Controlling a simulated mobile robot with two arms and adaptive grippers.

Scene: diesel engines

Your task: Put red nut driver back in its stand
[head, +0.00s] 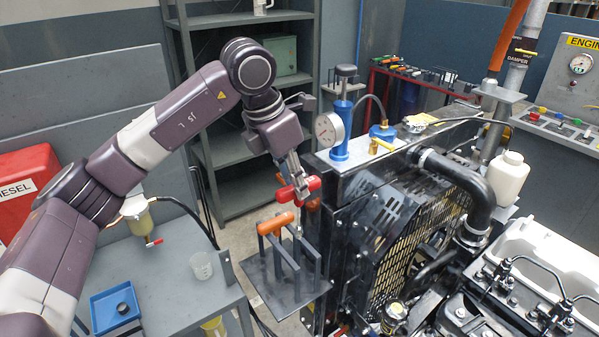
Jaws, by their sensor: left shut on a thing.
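The red nut driver (312,184) shows its red handle between the fingers of my left gripper (298,188). The gripper is shut on it, above the stand. The handle lies roughly level, tilted a little. Its shaft cannot be made out clearly. The stand (318,288) is a dark grey plate with upright posts, beside the engine's radiator side. A driver with an orange handle (275,223) sits in the stand, below and left of the held one. My right gripper is not in view.
The black radiator guard (385,235) stands close right of the stand. A blue pump with a gauge (329,128) rises behind. At left, a grey bench (180,268) carries a blue tray (113,308) and a clear cup (202,266). Grey shelves (235,150) stand behind my arm.

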